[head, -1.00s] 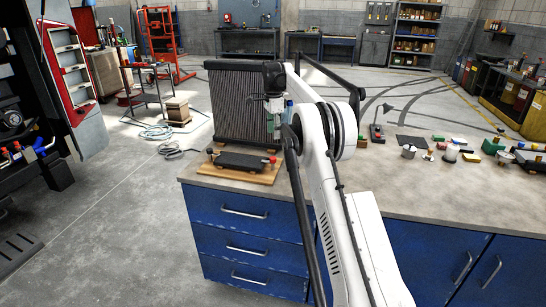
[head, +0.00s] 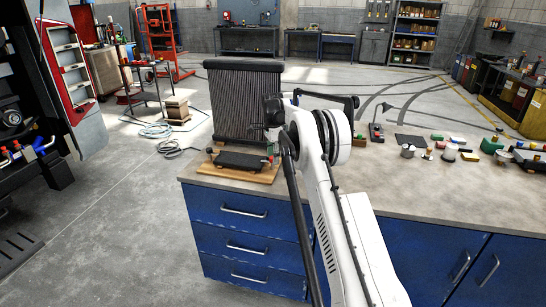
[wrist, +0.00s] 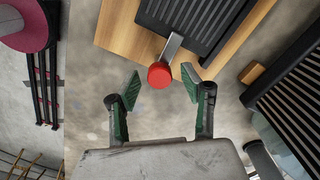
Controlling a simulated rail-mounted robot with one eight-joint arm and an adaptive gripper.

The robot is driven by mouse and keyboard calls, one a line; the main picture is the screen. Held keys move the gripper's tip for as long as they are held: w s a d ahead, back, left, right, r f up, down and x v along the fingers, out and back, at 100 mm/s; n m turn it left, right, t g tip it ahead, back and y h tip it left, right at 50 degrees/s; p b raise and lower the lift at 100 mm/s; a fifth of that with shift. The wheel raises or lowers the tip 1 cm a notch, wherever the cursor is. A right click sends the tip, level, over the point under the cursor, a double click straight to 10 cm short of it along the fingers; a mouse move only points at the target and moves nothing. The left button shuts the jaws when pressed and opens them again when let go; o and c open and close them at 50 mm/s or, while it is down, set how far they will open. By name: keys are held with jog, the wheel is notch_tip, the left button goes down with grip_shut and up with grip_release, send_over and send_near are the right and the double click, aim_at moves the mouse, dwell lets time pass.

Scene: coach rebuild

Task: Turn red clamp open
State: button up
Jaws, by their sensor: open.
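The red clamp knob (wrist: 160,75) sits on the end of a short grey metal lever (wrist: 172,47), which runs to a black ribbed plate (wrist: 190,20) on a wooden board (wrist: 130,35). In the wrist view my gripper (wrist: 160,82) is open, its green-padded fingers apart on either side of the knob. No contact with the knob can be made out. In the head view my gripper (head: 271,147) is low over the right end of the board, close above a red knob (head: 271,159).
A tall dark radiator-like core (head: 240,100) stands right behind the board. The board lies near the left corner of a blue-drawered workbench (head: 330,150). Several small parts, with a green block (head: 458,141) among them, lie farther right.

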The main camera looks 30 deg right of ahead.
grip_shut()
